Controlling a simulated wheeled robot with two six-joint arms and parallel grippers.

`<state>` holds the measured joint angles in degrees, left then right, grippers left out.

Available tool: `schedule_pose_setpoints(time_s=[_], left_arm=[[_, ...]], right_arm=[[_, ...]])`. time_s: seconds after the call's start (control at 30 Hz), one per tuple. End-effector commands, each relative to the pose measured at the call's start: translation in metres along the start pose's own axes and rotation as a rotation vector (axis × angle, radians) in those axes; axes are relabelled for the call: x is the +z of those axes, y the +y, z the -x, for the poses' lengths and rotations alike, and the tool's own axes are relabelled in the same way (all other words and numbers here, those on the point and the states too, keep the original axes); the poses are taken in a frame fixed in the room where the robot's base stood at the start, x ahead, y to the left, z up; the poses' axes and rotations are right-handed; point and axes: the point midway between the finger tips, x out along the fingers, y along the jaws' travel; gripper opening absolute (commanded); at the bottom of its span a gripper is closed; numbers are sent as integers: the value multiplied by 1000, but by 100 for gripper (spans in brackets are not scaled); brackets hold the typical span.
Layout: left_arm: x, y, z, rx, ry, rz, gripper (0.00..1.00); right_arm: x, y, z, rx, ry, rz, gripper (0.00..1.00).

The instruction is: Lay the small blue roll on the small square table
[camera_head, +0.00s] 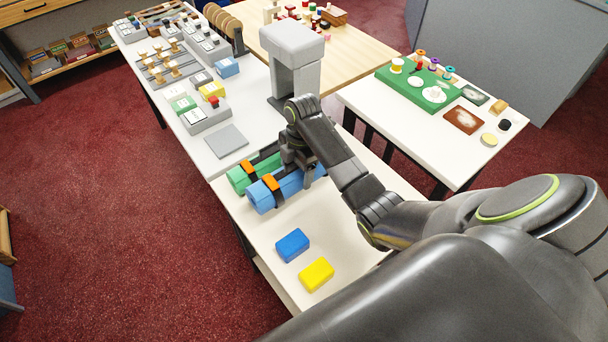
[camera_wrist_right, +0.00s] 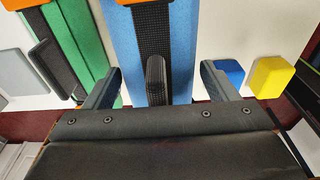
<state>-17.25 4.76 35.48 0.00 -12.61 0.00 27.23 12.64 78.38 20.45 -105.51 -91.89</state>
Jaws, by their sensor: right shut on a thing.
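The blue roll (camera_head: 262,199) is a long faceted bar with an orange band and a black strip along its top. It lies on the near white table (camera_head: 238,215), beside a similar green roll (camera_head: 236,180). My right gripper (camera_head: 299,170) is over its far part. In the right wrist view my right gripper (camera_wrist_right: 162,88) has a finger on each side of the blue roll (camera_wrist_right: 183,45), shut on it. I cannot tell whether the roll is clear of the tabletop. Another small white table (camera_head: 363,106) stands at the right. My left gripper is not in view.
A blue block (camera_head: 292,245) and a yellow block (camera_head: 316,274) lie at the near table's front. A grey machine (camera_head: 294,60) stands behind my gripper. The right table carries a green tray (camera_head: 398,85), spools and small cards. A long table (camera_head: 184,80) with samples extends back left.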

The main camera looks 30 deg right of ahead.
Motion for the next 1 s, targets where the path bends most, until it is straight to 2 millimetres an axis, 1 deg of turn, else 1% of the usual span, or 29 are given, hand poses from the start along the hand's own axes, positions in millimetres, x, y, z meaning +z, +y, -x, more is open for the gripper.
schedule_pose_setpoints(time_s=[0.1, 0.27, 0.4, 0.5, 0.6, 0.83, 0.97, 1.0], left_arm=[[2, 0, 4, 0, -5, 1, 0], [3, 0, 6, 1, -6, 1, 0], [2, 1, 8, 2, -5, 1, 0], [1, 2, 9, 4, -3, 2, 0], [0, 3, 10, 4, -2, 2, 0], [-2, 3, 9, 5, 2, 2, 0], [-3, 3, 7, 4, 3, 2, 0], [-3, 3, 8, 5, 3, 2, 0]], right_arm=[[2, 0, -16, -1, 0, 0, 51], [3, 1, -29, 1, 0, 0, 51], [6, 0, -48, -1, 0, -1, 51], [7, 0, -59, 0, -1, -1, 51], [8, 1, -64, 2, -2, 0, 51], [8, 1, -64, 3, -2, 0, 51], [8, 1, -68, 2, -1, 0, 51], [8, 1, -67, 2, -1, 0, 85]])
